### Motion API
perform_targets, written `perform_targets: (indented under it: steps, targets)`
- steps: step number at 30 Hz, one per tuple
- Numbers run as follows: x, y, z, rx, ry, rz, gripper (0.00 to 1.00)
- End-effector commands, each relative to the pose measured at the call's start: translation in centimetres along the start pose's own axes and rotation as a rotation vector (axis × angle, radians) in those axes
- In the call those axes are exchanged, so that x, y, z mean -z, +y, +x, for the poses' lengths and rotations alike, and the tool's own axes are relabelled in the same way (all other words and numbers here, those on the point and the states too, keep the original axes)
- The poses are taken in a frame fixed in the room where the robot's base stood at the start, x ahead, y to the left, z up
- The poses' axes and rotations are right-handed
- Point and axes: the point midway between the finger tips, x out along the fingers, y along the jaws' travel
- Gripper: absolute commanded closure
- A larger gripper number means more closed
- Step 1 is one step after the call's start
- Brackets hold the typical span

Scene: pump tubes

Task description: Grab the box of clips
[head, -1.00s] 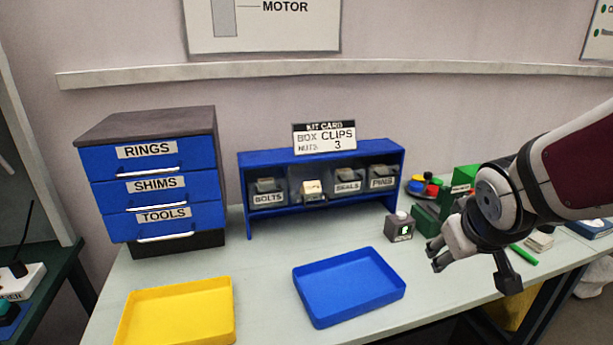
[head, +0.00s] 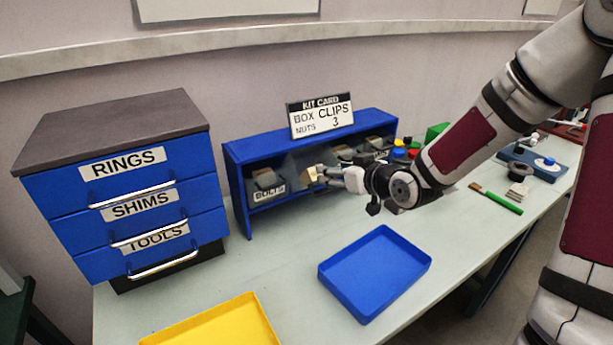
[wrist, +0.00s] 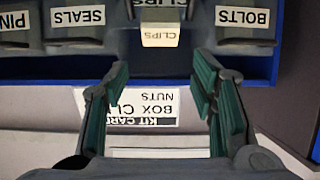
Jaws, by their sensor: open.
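The box of clips is a small cream box labelled CLIPS (wrist: 159,35). It shows upside down in the wrist view, at the top middle, in front of a bin also labelled CLIPS (wrist: 165,3). In the head view the box (head: 311,174) is at the blue shelf, just left of my fingertips. My gripper (head: 328,175) is open at the shelf front. In the wrist view its two green-padded fingers (wrist: 161,82) are spread to either side, with the box ahead of the gap between them. I see no finger contact with the box. The bin is largely hidden in the head view.
The blue shelf (head: 237,190) holds bins for BOLTS (head: 268,187), SEALS (wrist: 77,17) and PINS. A kit card (head: 320,116) stands on top. A blue tray (head: 420,270) and a yellow tray (head: 262,318) lie in front; a drawer cabinet (head: 120,185) stands left.

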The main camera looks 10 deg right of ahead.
Motion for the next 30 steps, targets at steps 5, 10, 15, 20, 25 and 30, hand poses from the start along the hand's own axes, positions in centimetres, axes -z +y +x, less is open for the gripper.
perform_targets:
  steps: [5, 10, 15, 20, 25, 30]
  targets:
    - [-0.2, -0.1, 3.8, 0.003, -0.001, 0.001, 0.48]
    - [-0.1, 0.0, 5.7, 0.0, -0.002, 0.0, 0.48]
    - [-0.2, -0.1, 6.6, 0.001, -0.003, 0.001, 0.48]
    - [-0.5, -0.1, 8.8, 0.002, -0.002, 0.001, 0.48]
    - [-0.6, -0.1, 10.8, 0.0, -0.003, 0.0, 0.48]
    - [-0.6, -0.1, 11.3, 0.0, -0.003, -0.001, 0.48]
